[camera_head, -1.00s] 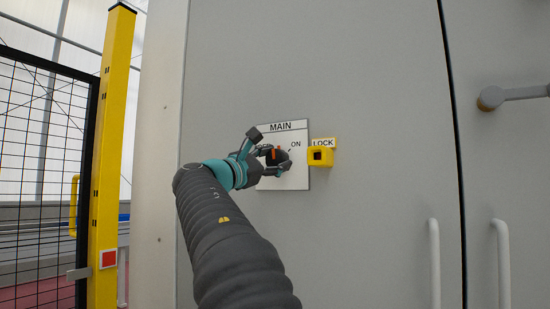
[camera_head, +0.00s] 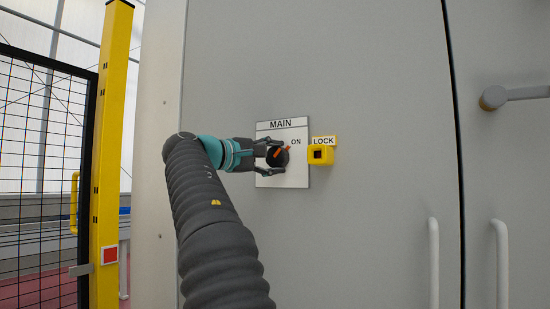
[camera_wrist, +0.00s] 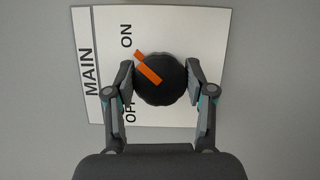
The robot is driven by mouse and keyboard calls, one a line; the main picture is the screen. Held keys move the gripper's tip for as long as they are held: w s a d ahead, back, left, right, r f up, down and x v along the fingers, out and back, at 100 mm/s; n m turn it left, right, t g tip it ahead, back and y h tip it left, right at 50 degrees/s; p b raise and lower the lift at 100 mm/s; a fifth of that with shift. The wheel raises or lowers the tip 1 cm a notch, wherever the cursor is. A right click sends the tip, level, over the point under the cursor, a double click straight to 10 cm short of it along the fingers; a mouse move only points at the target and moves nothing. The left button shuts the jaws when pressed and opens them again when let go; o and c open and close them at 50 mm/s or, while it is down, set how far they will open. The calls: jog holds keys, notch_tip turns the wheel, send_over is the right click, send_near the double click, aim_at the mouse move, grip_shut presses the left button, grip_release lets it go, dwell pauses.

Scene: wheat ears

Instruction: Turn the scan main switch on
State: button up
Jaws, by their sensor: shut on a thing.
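The main switch is a round black knob (camera_wrist: 160,88) with an orange pointer bar, mounted on a white plate (camera_head: 298,178) marked MAIN, with ON and OFF labels. My gripper (camera_head: 277,155) is shut on the knob. In the wrist view, one finger pad of my gripper (camera_wrist: 160,84) presses on each side of the knob. The orange pointer (camera_wrist: 149,68) slants and points toward the ON label (camera_wrist: 126,36). In the head view, the orange mark also slants up to the right toward ON, and the OFF label is mostly hidden behind my gripper.
A yellow lock block (camera_head: 320,155) under a LOCK label sits just right of the plate. The grey cabinet door (camera_head: 380,90) is flat and clear around it. White handles (camera_head: 434,262) stand at lower right. A yellow post (camera_head: 110,140) and mesh fence are at left.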

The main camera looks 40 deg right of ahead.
jog(key=shift+w+m, duration=0.1)
jog(key=shift+m, duration=0.3)
jog(key=o, duration=1.2)
jog(key=shift+c, duration=0.2)
jog(key=a, duration=1.2)
